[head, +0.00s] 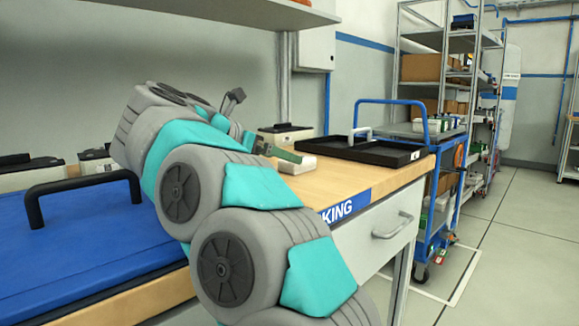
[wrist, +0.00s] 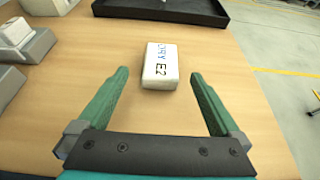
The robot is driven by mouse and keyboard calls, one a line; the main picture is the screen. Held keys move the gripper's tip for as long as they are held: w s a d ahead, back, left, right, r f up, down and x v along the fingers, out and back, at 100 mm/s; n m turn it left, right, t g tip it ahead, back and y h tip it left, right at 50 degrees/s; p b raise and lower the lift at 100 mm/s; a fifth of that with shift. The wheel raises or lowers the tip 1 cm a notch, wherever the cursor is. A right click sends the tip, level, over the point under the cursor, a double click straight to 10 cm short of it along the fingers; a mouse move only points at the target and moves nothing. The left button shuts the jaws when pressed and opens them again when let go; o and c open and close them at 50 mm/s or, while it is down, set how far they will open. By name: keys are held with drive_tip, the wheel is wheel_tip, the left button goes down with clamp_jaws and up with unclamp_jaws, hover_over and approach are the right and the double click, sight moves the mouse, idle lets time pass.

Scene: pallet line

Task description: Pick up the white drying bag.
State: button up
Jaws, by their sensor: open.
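The white drying bag (wrist: 160,66) lies on the wooden bench top, a small white block with dark and blue lettering that reads roughly "DRY E2". It also shows in the head view (head: 298,166), partly behind a green finger. My gripper (wrist: 159,76) is open and empty, its two green fingers spread wide. In the wrist view the near end of the bag appears between the fingertips, with clear gaps on both sides. I cannot tell how high the fingertips are above the bench. In the head view my gripper (head: 272,150) is partly hidden by my arm.
A black tray (head: 362,152) sits beyond the bag, also at the top of the wrist view (wrist: 165,10). Grey and white devices (wrist: 25,45) stand at the left. A blue case (head: 80,235) fills the near bench. A blue cart (head: 430,180) stands past the bench end.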

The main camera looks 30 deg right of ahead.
sight(309, 163)
drive_tip(key=x, duration=0.6)
drive_tip(key=shift+d+r, duration=0.1)
drive_tip(key=shift+d, duration=0.4)
drive_tip(key=c, duration=1.4)
